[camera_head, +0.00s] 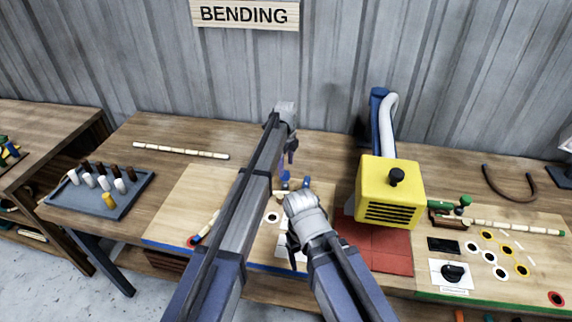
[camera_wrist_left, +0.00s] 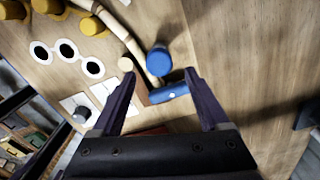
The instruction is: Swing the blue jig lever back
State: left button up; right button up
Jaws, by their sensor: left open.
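The blue jig lever (camera_wrist_left: 168,93) shows in the left wrist view as a short blue bar beside a round blue peg (camera_wrist_left: 159,61). A pale jointed rattan pole (camera_wrist_left: 127,38) runs up to the peg. My left gripper (camera_wrist_left: 158,75) is open, with the lever between its two dark fingers; I cannot tell whether either touches it. In the head view my left gripper (camera_head: 291,151) points down over the jig board, and its arm hides much of the jig. My right gripper (camera_head: 295,252) hangs low in front of the board; its finger opening is unclear.
A yellow machine (camera_head: 389,193) with a white hose stands right of the jig on a red mat. A grey tray (camera_head: 97,200) of pegs is at the left. Another rattan pole (camera_head: 180,151) lies at the back left. Bare wood lies right of the lever in the wrist view.

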pick_arm(q)
notch_tip(320, 180, up, 4)
jog(key=p, duration=0.2)
jog(key=shift+f+p, duration=0.1)
jog(key=shift+p, duration=0.25)
pick_arm(e)
notch_tip(320, 180, up, 4)
jog(key=shift+f, duration=0.1)
pick_arm(q)
jog(key=shift+f, duration=0.1)
jog(key=s+a+n, duration=0.6)
jog(key=s+n, duration=0.2)
jog(key=s, duration=0.3)
jog(key=s+a+n, duration=0.6)
jog(key=s+n, duration=0.1)
jog(key=s, duration=0.4)
jog(key=s+a+n, duration=0.6)
jog(key=s+n, duration=0.2)
jog(key=s, duration=0.3)
jog(key=s+d+f+m+b, duration=0.1)
jog(key=s+d, duration=0.1)
jog(key=d, duration=0.3)
jog(key=s+d+f+m+y+b, duration=0.1)
jog(key=s+d+f+m+b, duration=0.1)
jog(key=d, duration=0.4)
jog(key=shift+s, duration=0.75)
pick_arm(e)
notch_tip(320, 180, down, 3)
jog(key=shift+f, duration=0.15)
